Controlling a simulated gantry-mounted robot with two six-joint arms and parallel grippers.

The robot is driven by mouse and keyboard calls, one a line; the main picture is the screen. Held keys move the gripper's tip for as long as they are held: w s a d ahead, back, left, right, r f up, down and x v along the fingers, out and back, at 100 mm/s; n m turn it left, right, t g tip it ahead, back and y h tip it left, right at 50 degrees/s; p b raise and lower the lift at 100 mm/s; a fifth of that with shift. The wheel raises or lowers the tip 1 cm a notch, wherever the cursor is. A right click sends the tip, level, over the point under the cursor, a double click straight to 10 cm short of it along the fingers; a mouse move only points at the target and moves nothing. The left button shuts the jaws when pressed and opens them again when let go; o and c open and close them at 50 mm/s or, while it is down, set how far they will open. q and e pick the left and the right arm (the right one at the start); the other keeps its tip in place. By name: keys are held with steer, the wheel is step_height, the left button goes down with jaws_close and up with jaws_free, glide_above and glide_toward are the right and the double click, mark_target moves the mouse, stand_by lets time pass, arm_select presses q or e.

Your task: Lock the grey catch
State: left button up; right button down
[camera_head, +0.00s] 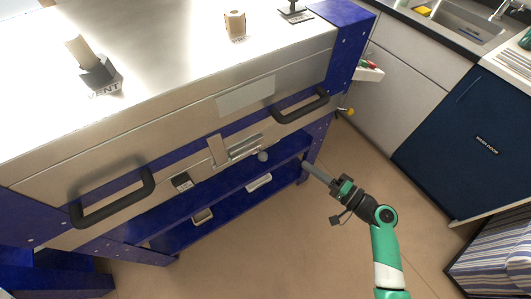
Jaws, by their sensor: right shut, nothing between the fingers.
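The grey catch (245,147) is on the front of the kiln (150,115), near the middle, just below the lid seam. It has a flat upright plate (217,150) at its left and a bar running to the right. A round grey knob (262,156) sits at its lower right. Whether its parts are engaged is too small to tell. My right gripper (308,167) is shut and empty, to the right of the knob and apart from it, pointing left toward the kiln front. My left gripper is not in view.
Black handles (112,199) (301,106) flank the catch. Blue shelves (225,183) lie below. A yellow knob (350,111) sticks out at the kiln's right side. A dark blue dishwasher (470,135) stands at the right. The floor (270,240) in front is clear.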

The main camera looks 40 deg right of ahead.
arm_select(q)
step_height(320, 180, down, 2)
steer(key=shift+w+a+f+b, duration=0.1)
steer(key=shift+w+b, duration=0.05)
steer(key=shift+b, duration=0.95)
arm_select(e)
steer(key=w+a+f+h, duration=0.1)
steer(key=w+a, duration=0.2)
steer(key=w, duration=0.7)
steer(key=shift+a, duration=0.35)
